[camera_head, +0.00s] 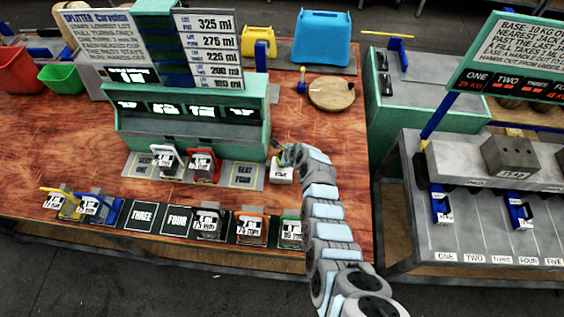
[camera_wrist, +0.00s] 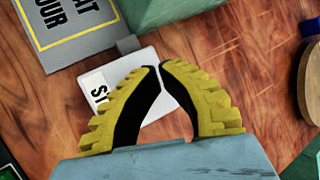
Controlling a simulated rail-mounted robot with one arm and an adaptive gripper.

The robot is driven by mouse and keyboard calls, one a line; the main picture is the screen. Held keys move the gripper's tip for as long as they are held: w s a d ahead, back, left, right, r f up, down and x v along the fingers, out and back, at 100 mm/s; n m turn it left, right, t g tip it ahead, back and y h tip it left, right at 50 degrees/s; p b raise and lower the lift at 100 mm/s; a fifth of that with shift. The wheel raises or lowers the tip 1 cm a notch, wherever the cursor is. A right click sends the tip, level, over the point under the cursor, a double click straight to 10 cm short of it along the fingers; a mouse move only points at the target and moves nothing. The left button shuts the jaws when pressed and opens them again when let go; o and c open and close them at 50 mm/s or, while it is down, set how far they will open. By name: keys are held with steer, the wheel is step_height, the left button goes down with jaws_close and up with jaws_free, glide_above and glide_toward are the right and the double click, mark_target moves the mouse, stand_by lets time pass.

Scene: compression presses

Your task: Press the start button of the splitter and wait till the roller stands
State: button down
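The splitter (camera_head: 190,125) is a green machine with a sign board above it and lit black displays on its front. A small white box (camera_head: 281,174), likely the start button's housing, sits at the right end of its base. In the wrist view the white box (camera_wrist: 110,68) carries a label starting "ST", partly covered by my fingers. My gripper (camera_wrist: 160,66) has its yellow-and-black fingertips almost together, holding nothing, over this box. In the head view my gripper (camera_head: 284,155) is at the box; contact cannot be told. I cannot identify the roller.
A white-handled cup (camera_head: 166,161) and a red-handled cup (camera_head: 203,164) stand on the splitter's base. Several cups and labelled plates line the front edge. A round wooden board (camera_head: 332,94) lies behind. A press bench (camera_head: 480,230) stands at right. Bare wood lies behind my arm.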

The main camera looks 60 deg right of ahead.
steer(key=shift+f, duration=0.1)
stand_by(0.6)
steer(key=shift+f+b, duration=0.3)
steer(key=shift+f, duration=0.4)
stand_by(0.6)
steer(key=shift+r, duration=0.1)
steer(key=shift+r+p, duration=0.6)
steer(key=shift+r, duration=0.1)
step_height(320, 180, up, 6)
steer(key=p, duration=0.6)
steer(key=shift+r, duration=0.1)
steer(key=shift+w, duration=0.1)
stand_by(0.4)
